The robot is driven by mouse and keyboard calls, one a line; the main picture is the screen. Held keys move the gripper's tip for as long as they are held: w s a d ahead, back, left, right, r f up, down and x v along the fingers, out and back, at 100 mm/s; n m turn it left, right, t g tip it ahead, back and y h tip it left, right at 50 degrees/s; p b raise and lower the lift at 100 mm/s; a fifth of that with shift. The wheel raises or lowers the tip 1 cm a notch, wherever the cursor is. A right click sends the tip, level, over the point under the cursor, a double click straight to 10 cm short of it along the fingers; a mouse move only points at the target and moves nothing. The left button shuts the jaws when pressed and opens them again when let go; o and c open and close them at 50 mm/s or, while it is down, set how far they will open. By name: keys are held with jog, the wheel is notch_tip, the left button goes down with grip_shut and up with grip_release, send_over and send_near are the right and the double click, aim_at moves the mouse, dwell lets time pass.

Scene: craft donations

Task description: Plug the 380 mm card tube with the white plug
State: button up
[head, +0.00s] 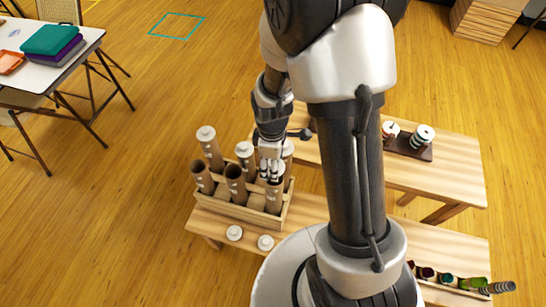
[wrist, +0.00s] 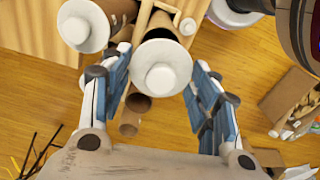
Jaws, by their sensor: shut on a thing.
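My gripper (head: 270,172) is over the right part of a wooden crate (head: 238,212) of upright card tubes. In the wrist view, its fingers (wrist: 160,85) are on either side of a white plug (wrist: 170,58), a round disc with a knob, and are shut on it. A dark tube opening (wrist: 165,27) shows just behind the plug; I cannot tell whether they touch. In the head view, a brown tube (head: 273,197) stands just under the fingers. Other tubes have white tops (head: 206,133) or open mouths (head: 235,171). Tube lengths cannot be read.
Two loose white plugs (head: 234,233) (head: 265,242) lie on the wooden bench (head: 205,229) in front of the crate. A dark tray (head: 408,148) with white-topped items is on the far bench. Colored rolls (head: 447,280) lie at right. My arm hides the middle.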

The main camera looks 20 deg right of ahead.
notch_tip(320, 180, down, 6)
jog(key=b, duration=0.4)
jog(key=shift+d, duration=0.15)
jog(key=shift+r, duration=0.15)
dwell(1.4)
jog(key=shift+r+p, duration=0.35)
jog(key=shift+r, duration=0.35)
jog(key=shift+r, duration=0.2)
dwell(0.8)
jog(key=shift+r+p, duration=0.45)
jog(key=shift+r, duration=0.05)
jog(key=shift+r, duration=0.1)
dwell(0.6)
jog(key=o, duration=0.5)
jog(key=shift+c, duration=0.2)
